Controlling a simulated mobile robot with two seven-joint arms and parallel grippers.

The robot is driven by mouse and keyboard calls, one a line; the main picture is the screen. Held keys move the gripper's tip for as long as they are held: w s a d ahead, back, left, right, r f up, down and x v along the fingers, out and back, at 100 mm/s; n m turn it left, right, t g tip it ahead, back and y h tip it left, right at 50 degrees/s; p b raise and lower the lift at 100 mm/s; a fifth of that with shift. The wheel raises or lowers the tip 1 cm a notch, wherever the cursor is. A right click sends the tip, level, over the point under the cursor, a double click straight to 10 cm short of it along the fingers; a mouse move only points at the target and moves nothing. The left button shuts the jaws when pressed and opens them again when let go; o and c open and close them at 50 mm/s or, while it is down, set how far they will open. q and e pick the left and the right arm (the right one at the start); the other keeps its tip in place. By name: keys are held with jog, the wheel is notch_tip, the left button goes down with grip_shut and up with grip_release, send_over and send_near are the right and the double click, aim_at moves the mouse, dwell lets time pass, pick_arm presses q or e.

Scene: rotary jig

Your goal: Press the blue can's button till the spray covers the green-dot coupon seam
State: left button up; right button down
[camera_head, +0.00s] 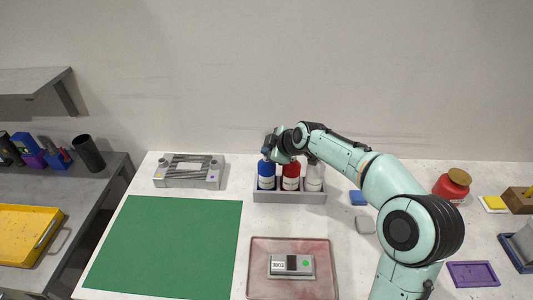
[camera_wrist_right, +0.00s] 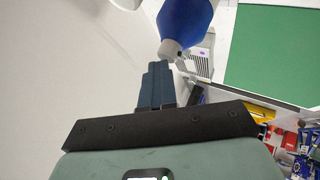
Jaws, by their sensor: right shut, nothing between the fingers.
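The blue can (camera_head: 266,180) stands upright at the left of a grey rack (camera_head: 290,197). It also shows in the right wrist view as a blue body (camera_wrist_right: 186,20) with a pale cap or nozzle (camera_wrist_right: 170,49). My right gripper (camera_head: 268,155) is at the top of the blue can. In the right wrist view its fingers (camera_wrist_right: 157,68) are shut and empty, with the tips close by the pale cap; I cannot tell whether they touch. The green-dot coupon (camera_head: 291,266) lies on a reddish tray (camera_head: 256,250), with a dark band across its middle. My left gripper is not in view.
A red can (camera_head: 291,178) and a white can (camera_head: 315,178) share the rack. A grey box (camera_head: 189,171) stands at the back left, and a green mat (camera_head: 165,245) lies in front of it. A red jar (camera_head: 452,185) and small blocks are at right.

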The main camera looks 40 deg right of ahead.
jog(key=shift+r, duration=0.15)
jog(key=shift+r+p, duration=1.25)
jog(key=shift+r, duration=1.9)
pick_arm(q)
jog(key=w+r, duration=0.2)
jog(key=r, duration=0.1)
